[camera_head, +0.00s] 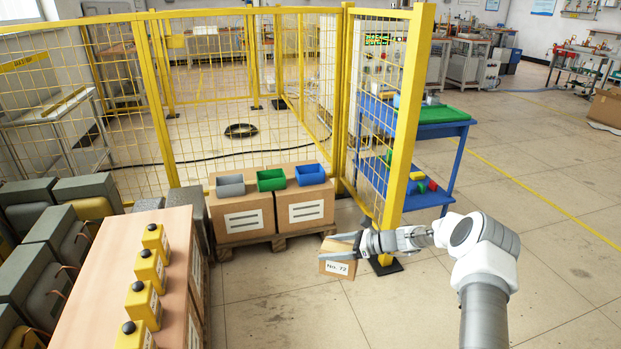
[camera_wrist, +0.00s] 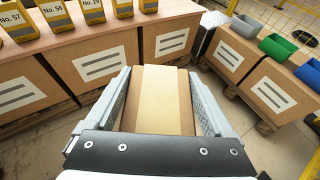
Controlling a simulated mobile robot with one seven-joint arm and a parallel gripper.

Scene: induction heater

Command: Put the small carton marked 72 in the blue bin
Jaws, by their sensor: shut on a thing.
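The small carton marked No. 72 (camera_head: 337,267) is brown cardboard with a white label. My gripper (camera_head: 345,243) is shut on it and holds it in the air above the floor, in front of the yellow fence post. In the wrist view the carton (camera_wrist: 163,98) fills the space between the two grey fingers of my gripper (camera_wrist: 163,85). The blue bin (camera_head: 310,175) stands on a large box behind and to the left of the carton. In the wrist view the blue bin (camera_wrist: 309,72) is at the right edge, partly cut off.
A green bin (camera_head: 271,180) and a grey bin (camera_head: 230,186) stand left of the blue bin on large boxes (camera_head: 244,219) over a pallet. Yellow fence posts (camera_head: 408,120) rise close to my arm. Yellow units with black knobs (camera_head: 144,303) line boxes at left.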

